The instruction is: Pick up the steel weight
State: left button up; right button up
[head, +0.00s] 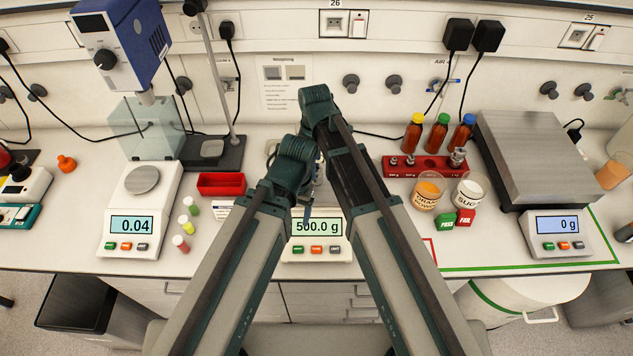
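Small steel weights stand in a red rack (425,168) at right of centre; the largest steel weight (457,158) is at its right end. The middle scale (316,248) reads 500.0 g, but its pan is almost wholly hidden behind my arms. I cannot tell whether a weight sits on it. My two arms meet over this scale. A narrow dark part that seems to be my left gripper (307,217) shows between them, above the scale's display; its opening and anything in it are hidden. My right gripper is hidden behind the arms.
Orange powder (428,192) and sugar (468,191) tubs and green and red blocks stand in front of the rack, with three bottles behind it. A left scale (140,210), a red tray (221,184) and small vials are at left. A large scale (545,160) is at right.

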aim_at(317, 175)
pick_arm(q)
jog(key=shift+f, duration=0.15)
pick_arm(e)
jog(key=shift+f, duration=0.1)
pick_arm(q)
notch_tip(317, 175, down, 5)
jog(key=b, duration=0.5)
jog(key=shift+f, duration=0.15)
pick_arm(e)
notch_tip(317, 175, down, 5)
jog(key=shift+d+f, duration=0.1)
jog(key=shift+f, duration=0.05)
grip_shut()
